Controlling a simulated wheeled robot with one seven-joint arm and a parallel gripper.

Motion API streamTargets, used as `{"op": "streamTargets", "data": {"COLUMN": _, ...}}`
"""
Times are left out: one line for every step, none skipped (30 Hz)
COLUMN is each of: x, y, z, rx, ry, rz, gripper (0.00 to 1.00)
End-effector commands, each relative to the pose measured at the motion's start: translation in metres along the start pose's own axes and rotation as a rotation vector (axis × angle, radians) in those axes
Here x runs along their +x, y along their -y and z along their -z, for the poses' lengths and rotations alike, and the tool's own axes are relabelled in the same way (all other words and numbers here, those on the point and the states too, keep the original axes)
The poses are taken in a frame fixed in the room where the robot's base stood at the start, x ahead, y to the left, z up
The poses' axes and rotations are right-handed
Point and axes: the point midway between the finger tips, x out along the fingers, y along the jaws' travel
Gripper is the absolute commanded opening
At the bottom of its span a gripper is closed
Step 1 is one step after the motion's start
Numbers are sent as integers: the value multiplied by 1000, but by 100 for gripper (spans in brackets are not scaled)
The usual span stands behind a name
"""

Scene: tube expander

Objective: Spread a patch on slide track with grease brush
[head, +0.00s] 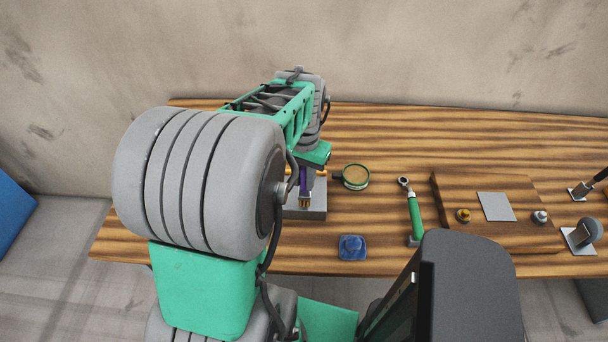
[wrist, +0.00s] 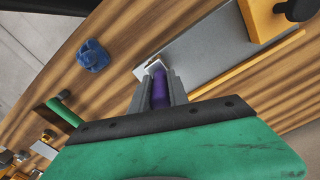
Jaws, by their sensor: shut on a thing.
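My gripper (wrist: 158,88) is shut on the purple handle of the grease brush (wrist: 160,95) in the wrist view. The brush's pale end lies over the near end of the grey slide track (wrist: 200,58); I cannot tell if it touches. The track is a flat grey plate with an orange strip along one side and an orange block at its far end. In the head view my gripper (head: 305,190) points down over the grey track (head: 318,214), and my arm hides part of it. No grease patch is clearly visible on the track.
A round green tin (head: 355,176) with tan contents stands right of the track. A crumpled blue cloth (head: 352,247) lies near the front edge. A green-handled ratchet (head: 415,215) and a wooden board (head: 520,235) with small parts lie further right. The table's back is clear.

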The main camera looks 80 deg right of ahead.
Motion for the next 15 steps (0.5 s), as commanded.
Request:
{"op": "streamTargets", "data": {"x": -1, "y": 0, "z": 1, "rx": 0, "ry": -3, "rz": 1, "gripper": 0}}
{"op": "streamTargets", "data": {"x": -1, "y": 0, "z": 1, "rx": 0, "ry": -3, "rz": 1, "gripper": 0}}
{"op": "streamTargets", "data": {"x": -1, "y": 0, "z": 1, "rx": 0, "ry": -3, "rz": 1, "gripper": 0}}
{"op": "streamTargets", "data": {"x": -2, "y": 0, "z": 1, "rx": 0, "ry": -3, "rz": 1, "gripper": 0}}
{"op": "streamTargets", "data": {"x": -1, "y": 0, "z": 1, "rx": 0, "ry": -3, "rz": 1, "gripper": 0}}
{"op": "streamTargets", "data": {"x": 0, "y": 0, "z": 1, "rx": 0, "ry": -3, "rz": 1, "gripper": 0}}
{"op": "streamTargets", "data": {"x": 2, "y": 0, "z": 1, "rx": 0, "ry": -2, "rz": 0, "gripper": 0}}
{"op": "streamTargets", "data": {"x": 4, "y": 0, "z": 0, "rx": 0, "ry": -1, "rz": 0, "gripper": 0}}
{"op": "streamTargets", "data": {"x": 8, "y": 0, "z": 0, "rx": 0, "ry": -1, "rz": 0, "gripper": 0}}
{"op": "streamTargets", "data": {"x": 10, "y": 0, "z": 0, "rx": 0, "ry": -1, "rz": 0, "gripper": 0}}
{"op": "streamTargets", "data": {"x": 11, "y": 0, "z": 0, "rx": 0, "ry": -1, "rz": 0, "gripper": 0}}
{"op": "streamTargets", "data": {"x": 11, "y": 0, "z": 1, "rx": 0, "ry": -2, "rz": 1, "gripper": 0}}
{"op": "streamTargets", "data": {"x": 10, "y": 0, "z": 1, "rx": 0, "ry": -3, "rz": 1, "gripper": 0}}
{"op": "streamTargets", "data": {"x": 10, "y": 0, "z": 1, "rx": 0, "ry": -3, "rz": 1, "gripper": 0}}
{"op": "streamTargets", "data": {"x": 11, "y": 0, "z": 1, "rx": 0, "ry": -3, "rz": 1, "gripper": 0}}
